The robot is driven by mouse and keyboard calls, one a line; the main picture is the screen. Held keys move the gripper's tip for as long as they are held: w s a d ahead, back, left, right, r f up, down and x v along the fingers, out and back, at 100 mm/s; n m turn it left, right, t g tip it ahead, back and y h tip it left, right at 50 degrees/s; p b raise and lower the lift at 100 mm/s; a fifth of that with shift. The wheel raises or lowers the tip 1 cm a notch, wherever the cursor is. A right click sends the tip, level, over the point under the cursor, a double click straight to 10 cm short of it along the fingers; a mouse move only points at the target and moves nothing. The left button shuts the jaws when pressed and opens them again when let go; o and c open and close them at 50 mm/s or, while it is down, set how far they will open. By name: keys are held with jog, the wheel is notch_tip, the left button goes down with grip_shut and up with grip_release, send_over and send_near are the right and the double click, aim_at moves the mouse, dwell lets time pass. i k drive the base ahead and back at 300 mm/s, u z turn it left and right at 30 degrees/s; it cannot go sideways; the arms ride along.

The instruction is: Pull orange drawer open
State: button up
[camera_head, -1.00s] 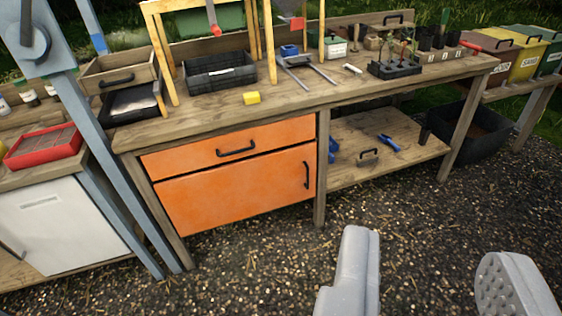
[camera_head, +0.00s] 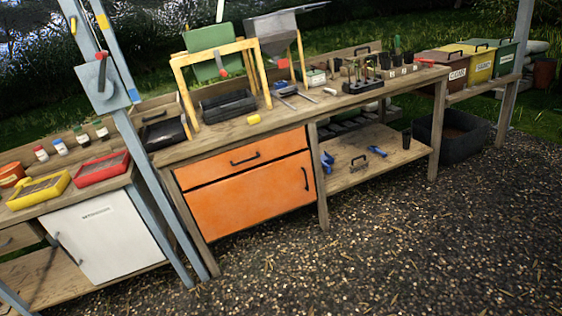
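The orange drawer (camera_head: 244,160) is the upper front in the wooden workbench (camera_head: 330,112), with a black horizontal handle (camera_head: 245,160). It looks shut, flush with the bench front. Below it is a larger orange door (camera_head: 250,197) with a black upright handle (camera_head: 306,179) at its right side; it also looks shut. My gripper is out of the picture now, so its state does not show.
A grey-blue post (camera_head: 150,165) stands left of the orange fronts, before a white cabinet (camera_head: 100,238). A black tub (camera_head: 452,133) sits on the ground at the right. Gravel (camera_head: 370,250) in front of the bench is clear.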

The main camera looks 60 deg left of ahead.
aim_at(194, 174)
jog(key=i, duration=0.75)
jog(key=u, duration=0.65)
jog(key=i, duration=1.05)
jog(key=u, duration=0.95)
jog(key=i, duration=0.4)
jog(key=u, duration=0.25)
jog(key=k, duration=0.5)
jog(key=u, duration=0.25)
jog(key=i, duration=0.5)
jog(key=z, duration=0.1)
